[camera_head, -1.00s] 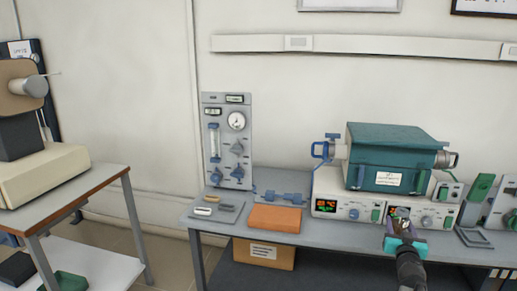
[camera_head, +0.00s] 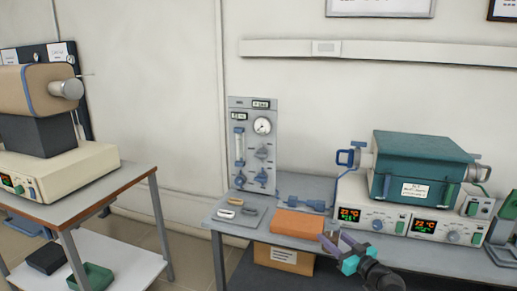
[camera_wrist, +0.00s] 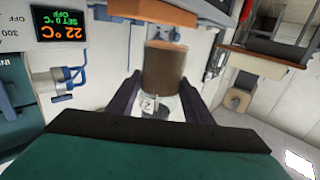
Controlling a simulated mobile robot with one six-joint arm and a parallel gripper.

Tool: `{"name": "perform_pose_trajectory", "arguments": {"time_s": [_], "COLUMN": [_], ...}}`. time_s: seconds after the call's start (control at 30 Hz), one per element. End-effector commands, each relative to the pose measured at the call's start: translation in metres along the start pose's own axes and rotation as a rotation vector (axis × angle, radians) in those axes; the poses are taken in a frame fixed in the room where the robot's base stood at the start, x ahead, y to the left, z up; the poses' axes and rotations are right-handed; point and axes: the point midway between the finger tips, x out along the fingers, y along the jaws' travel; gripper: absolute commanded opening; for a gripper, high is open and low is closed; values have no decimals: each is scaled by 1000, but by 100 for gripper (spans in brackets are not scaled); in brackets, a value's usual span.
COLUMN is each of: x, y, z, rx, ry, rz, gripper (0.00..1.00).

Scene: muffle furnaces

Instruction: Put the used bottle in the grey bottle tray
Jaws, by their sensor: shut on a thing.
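My gripper (camera_head: 332,240) is over the front edge of the bench, in front of the orange block. In the wrist view its two dark fingers (camera_wrist: 160,98) are shut on the used bottle (camera_wrist: 164,68), a clear bottle with brown contents and a small white label. The bottle is hard to make out in the head view. A dark grey open tray (camera_head: 47,258) sits on the lower shelf of the left table, well left of my gripper. I cannot tell for certain that it is the grey bottle tray.
A green tray (camera_head: 92,277) is beside the dark one, under the left tabletop (camera_head: 75,210). The bench holds the orange block (camera_head: 297,223), a grey mat (camera_head: 228,222) with small boats, a gas panel (camera_head: 253,145) and a teal furnace (camera_head: 415,165). A floor gap separates the tables.

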Motion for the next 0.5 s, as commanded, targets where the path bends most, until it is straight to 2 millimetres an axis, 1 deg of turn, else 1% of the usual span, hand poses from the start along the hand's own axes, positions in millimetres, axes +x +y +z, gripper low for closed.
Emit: {"name": "perform_pose_trajectory", "arguments": {"time_s": [0.03,0.1,0.3,0.5], "x": [0,0,-8,-19], "y": [-11,-26,-66,-97], "z": [3,7,19,26], "rx": [1,2,1,1], "ry": [1,1,2,2], "rz": [-43,-102,-268,-401], "gripper": [15,15,15,15]}}
